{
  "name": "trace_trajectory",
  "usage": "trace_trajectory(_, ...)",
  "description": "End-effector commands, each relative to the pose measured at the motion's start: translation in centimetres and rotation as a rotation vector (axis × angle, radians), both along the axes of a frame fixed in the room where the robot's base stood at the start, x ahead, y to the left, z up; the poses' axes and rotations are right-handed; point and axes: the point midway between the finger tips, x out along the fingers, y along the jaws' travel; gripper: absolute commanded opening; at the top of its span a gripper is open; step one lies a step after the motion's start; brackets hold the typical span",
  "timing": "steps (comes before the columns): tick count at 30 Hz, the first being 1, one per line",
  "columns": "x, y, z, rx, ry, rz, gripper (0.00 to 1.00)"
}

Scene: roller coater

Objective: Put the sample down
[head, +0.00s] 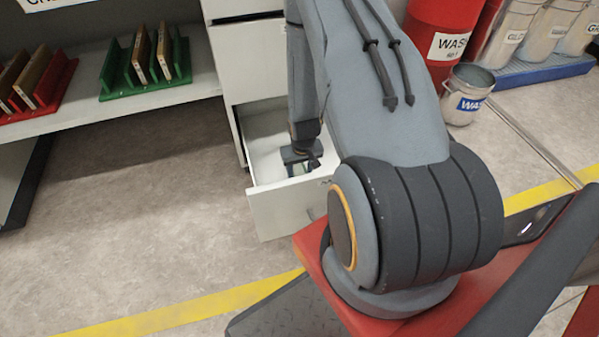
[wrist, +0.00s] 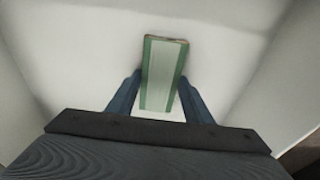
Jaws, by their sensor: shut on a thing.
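The sample (wrist: 162,73) is a flat rectangular panel with a pale green face, darker green side bands and a brown end. My gripper (wrist: 160,88) is shut on it, one dark blue finger on each side. In the head view my gripper (head: 300,165) reaches down inside an open white drawer (head: 277,210). The drawer's pale interior surrounds the sample in the wrist view. Only a small greenish part of the sample shows in the head view. I cannot tell whether it touches the drawer's bottom.
A green rack (head: 118,80) and a red rack (head: 50,92) with brown panels stand on a shelf at left. A red waste drum (head: 440,40) and a metal bucket (head: 466,92) stand at right. The drawer walls are close around my gripper. The floor at left is clear.

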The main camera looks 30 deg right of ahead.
Motion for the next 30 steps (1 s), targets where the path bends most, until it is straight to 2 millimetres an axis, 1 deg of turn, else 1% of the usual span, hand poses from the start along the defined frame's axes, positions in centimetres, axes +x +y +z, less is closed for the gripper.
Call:
trace_trajectory(6, 0.0, 0.0, -0.3, 0.0, 0.001, 0.0, 0.23)
trace_trajectory(7, 0.0, 0.0, -0.3, 0.0, 0.001, 0.0, 0.51)
trace_trajectory(9, 0.0, 0.0, -0.2, 0.0, 0.001, 0.0, 0.63)
trace_trajectory(10, 0.0, 0.0, -0.2, 0.0, 0.001, 0.0, 0.65)
trace_trajectory(18, 0.0, 0.0, -0.2, 0.0, 0.001, 0.0, 0.65)
trace_trajectory(21, -0.1, 0.0, 0.3, 0.0, 0.0, 0.0, 0.65)
trace_trajectory(23, -0.2, 0.0, 1.0, 0.0, 0.0, 0.0, 0.65)
trace_trajectory(26, -0.4, 0.1, 2.8, 0.0, 0.0, 0.0, 0.65)
trace_trajectory(30, -0.8, 0.2, 5.8, 0.0, -0.001, 0.0, 0.65)
